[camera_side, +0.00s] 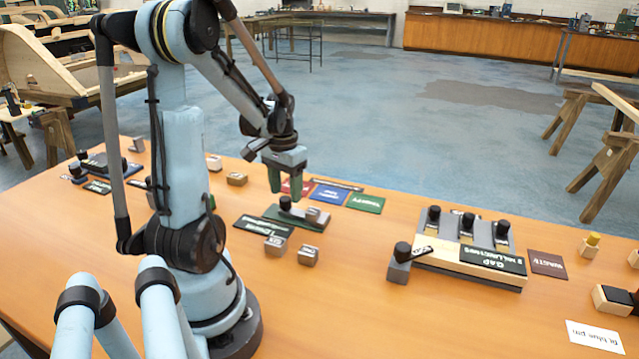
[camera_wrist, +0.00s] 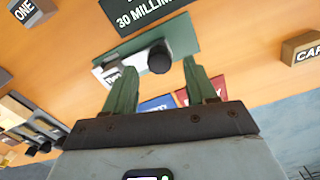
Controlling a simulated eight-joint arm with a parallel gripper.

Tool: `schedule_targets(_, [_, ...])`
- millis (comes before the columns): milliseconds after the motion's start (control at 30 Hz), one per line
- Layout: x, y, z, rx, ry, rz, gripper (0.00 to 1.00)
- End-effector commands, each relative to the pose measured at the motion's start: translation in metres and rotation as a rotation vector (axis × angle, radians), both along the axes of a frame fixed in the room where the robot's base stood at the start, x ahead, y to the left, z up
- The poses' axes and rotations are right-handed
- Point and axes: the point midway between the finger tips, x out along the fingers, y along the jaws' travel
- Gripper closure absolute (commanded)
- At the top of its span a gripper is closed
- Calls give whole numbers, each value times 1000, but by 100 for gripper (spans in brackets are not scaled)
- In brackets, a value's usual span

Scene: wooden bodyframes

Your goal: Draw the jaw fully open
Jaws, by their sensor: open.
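A small fixture on a green base plate (camera_side: 295,217) stands on the table below my gripper. It carries an upright black knob (camera_side: 285,202) and a small pale block (camera_side: 313,214). In the wrist view the green plate (camera_wrist: 182,33), the black knob (camera_wrist: 159,62) and a pale grey piece (camera_wrist: 112,72) beside the knob show between and beyond my fingers. My gripper (camera_side: 288,187) has two green fingers, spread apart and pointing down above the fixture; it also shows in the wrist view (camera_wrist: 160,72). The knob appears between the fingertips, with gaps on both sides. Which part is the jaw I cannot tell.
A dark label (camera_wrist: 146,12) reading "30 MILLIM…" lies beside the plate. Small blocks (camera_side: 275,246) stand in front. Red, blue and green cards (camera_side: 366,204) lie behind. A lever panel (camera_side: 440,262) stands to the right. Open table lies between it and the fixture.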

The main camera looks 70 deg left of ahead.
Motion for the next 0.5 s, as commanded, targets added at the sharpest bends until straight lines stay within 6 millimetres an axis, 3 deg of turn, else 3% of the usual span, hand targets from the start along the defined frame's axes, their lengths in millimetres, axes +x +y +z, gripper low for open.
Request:
schedule_targets(200, [0,0,-15,0,0,0,44])
schedule_targets(500, [0,0,-17,0,0,0,44])
